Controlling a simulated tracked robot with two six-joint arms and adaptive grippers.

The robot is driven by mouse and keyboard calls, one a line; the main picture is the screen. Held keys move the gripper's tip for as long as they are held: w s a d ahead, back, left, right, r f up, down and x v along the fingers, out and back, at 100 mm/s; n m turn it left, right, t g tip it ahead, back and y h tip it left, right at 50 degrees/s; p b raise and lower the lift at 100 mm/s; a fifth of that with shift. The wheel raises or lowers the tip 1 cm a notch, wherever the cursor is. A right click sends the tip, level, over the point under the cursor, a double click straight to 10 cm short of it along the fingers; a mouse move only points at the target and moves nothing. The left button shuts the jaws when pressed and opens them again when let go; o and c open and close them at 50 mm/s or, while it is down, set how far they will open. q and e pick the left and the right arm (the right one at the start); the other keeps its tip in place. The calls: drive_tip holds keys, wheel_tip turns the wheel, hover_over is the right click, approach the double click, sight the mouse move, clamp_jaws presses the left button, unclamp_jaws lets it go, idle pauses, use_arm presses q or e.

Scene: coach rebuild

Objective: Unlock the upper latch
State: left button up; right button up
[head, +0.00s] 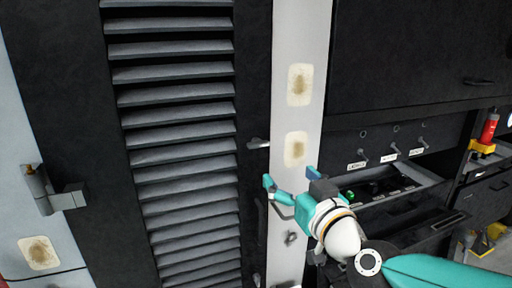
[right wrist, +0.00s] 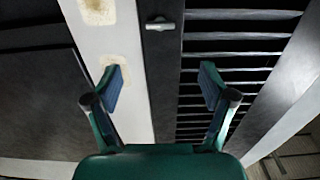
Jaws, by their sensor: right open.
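The upper latch (head: 258,143) is a small grey handle at the right edge of the dark louvered door (head: 70,110), beside the pale post. It lies roughly level, pointing toward the post. In the right wrist view the latch (right wrist: 160,24) shows near the top, beyond the fingertips. My right gripper (head: 290,178) is open and empty, in front of the post, below and to the right of the latch and apart from it. Its two fingers are spread in the right wrist view (right wrist: 161,86). My left gripper is not in view.
The pale post (head: 301,30) carries worn beige patches. A grey hinge (head: 60,198) sits on the door's left side. A long dark handle and a small fitting (head: 291,238) are lower down. Black cabinets with a switch panel (head: 390,150) and tray stand at right.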

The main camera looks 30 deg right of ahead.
sight(259, 147)
drive_tip(key=x, duration=1.6)
drive_tip(key=shift+w, duration=0.3)
drive_tip(key=c, duration=1.2)
drive_tip(key=shift+o, duration=0.2)
drive_tip(key=shift+s+a+f, duration=0.1)
drive_tip(key=shift+a, duration=0.05)
